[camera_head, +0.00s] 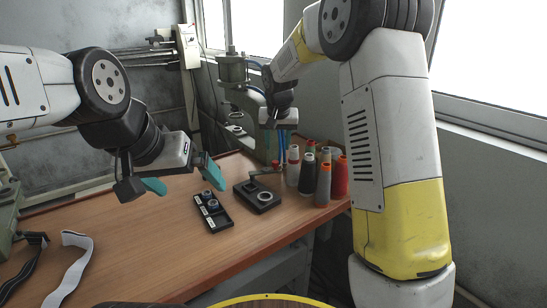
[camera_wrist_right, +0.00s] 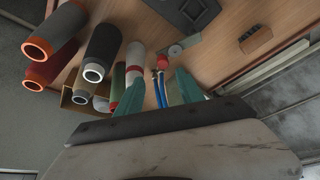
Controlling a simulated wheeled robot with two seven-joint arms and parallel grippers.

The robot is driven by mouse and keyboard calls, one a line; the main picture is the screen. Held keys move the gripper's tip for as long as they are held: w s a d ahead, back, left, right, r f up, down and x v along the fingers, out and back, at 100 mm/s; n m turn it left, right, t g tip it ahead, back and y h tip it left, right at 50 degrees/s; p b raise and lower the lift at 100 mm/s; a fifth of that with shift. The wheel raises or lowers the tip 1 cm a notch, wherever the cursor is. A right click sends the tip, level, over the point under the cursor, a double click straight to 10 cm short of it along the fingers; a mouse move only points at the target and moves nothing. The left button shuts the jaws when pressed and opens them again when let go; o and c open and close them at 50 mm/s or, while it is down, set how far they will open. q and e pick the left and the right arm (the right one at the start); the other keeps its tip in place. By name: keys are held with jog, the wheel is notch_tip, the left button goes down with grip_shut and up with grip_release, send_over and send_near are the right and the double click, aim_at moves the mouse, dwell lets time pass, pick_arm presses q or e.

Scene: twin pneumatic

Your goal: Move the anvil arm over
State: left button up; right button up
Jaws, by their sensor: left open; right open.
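A grey-green pneumatic press (camera_head: 233,68) stands at the back of the table, with a curved arm and small round parts below its cylinder. Which part is the anvil arm I cannot tell for sure, as my right arm covers some of it. My right gripper (camera_head: 277,146) points down in front of the press, open. In the right wrist view its teal fingers (camera_wrist_right: 160,92) stand either side of blue hoses (camera_wrist_right: 161,92), with a red knob (camera_wrist_right: 175,50) just beyond; contact cannot be told. My left gripper (camera_head: 183,179) is open and empty above the table's middle.
Several thread cones (camera_head: 324,180) crowd the right table edge beside my right gripper. A black tray (camera_head: 221,222) with small round parts and a dark block with a ring (camera_head: 247,203) lie mid-table. Straps (camera_head: 75,265) lie at left. The front middle is clear.

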aim_at(275, 161)
jog(key=x, duration=0.9)
jog(key=shift+w+a, duration=0.25)
grip_shut()
dwell(1.1)
